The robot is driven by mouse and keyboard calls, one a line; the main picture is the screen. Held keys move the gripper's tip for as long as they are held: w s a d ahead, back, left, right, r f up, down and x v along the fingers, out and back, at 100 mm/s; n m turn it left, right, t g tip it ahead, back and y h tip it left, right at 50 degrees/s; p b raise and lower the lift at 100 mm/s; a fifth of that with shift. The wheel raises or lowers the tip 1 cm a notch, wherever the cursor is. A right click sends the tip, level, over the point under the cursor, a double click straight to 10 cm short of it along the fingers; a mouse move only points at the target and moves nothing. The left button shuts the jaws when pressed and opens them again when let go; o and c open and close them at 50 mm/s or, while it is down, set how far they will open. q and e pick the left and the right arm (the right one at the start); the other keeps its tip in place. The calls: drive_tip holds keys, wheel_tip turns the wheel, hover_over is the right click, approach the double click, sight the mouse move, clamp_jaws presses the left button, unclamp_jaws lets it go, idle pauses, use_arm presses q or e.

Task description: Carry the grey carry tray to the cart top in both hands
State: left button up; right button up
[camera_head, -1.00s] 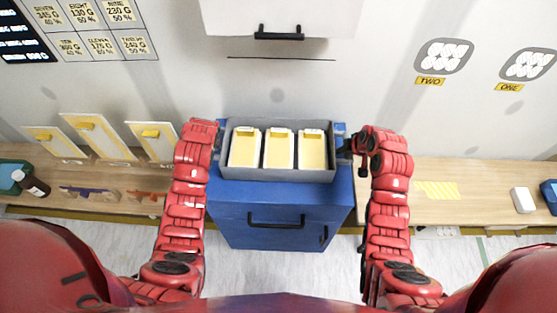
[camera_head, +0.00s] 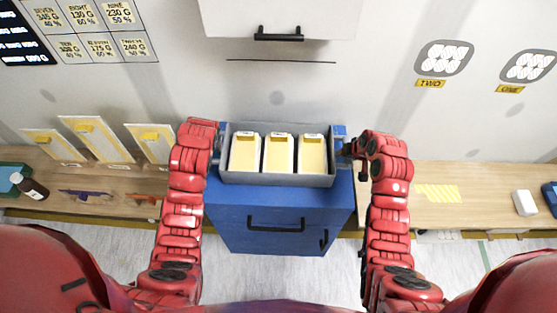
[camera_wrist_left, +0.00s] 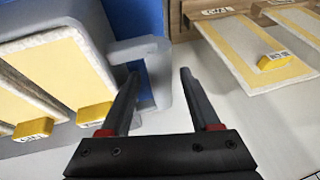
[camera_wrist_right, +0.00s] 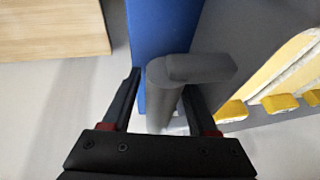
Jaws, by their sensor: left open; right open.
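The grey carry tray (camera_head: 277,179) sits on the blue cart top (camera_head: 232,190), with three yellow-faced white boards (camera_head: 278,153) in it. My left gripper (camera_head: 217,146) is at the tray's left end. In the left wrist view its open fingers (camera_wrist_left: 158,88) stand either side of the grey handle bar (camera_wrist_left: 165,85). My right gripper (camera_head: 346,149) is at the right end. In the right wrist view its open fingers (camera_wrist_right: 160,88) stand either side of the right handle's bar (camera_wrist_right: 160,98). Whether the fingers touch the bars is unclear.
A wooden bench runs along the wall, left (camera_head: 100,182) and right (camera_head: 455,176) of the cart. Boards (camera_head: 95,138) and a dark bottle (camera_head: 33,187) stand on the left part. A white block (camera_head: 524,203) is on the right part. A white cabinet (camera_head: 279,15) hangs above.

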use_arm(q)
drive_tip(key=v, duration=0.3)
drive_tip(key=shift+s+r, duration=0.15)
drive_tip(key=shift+r, duration=0.1)
use_arm(e)
drive_tip(key=shift+r, duration=0.15)
drive_tip(key=v, duration=1.1)
drive_tip(key=shift+s+r, duration=0.25)
drive_tip(key=shift+d, duration=0.1)
